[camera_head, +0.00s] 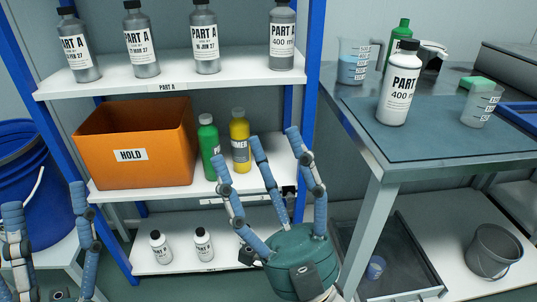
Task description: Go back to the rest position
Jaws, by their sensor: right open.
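My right gripper (262,150) is in front of the lower part of the shelf unit, its blue fingers pointing up and spread apart. It is open with nothing between the fingers, and its green palm is at the bottom centre. My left gripper (45,205) is at the lower left edge of the picture. Its blue fingers point up and stand well apart with nothing seen between them. Its palm is cut off by the picture's bottom edge.
A blue-framed shelf (180,80) holds several grey bottles, an orange HOLD box (135,145), and green (209,146) and yellow (240,140) bottles. A blue bin (25,170) stands left. A bench (450,140) at right carries a white PART A bottle (398,85) and beakers. A bucket (493,251) sits below.

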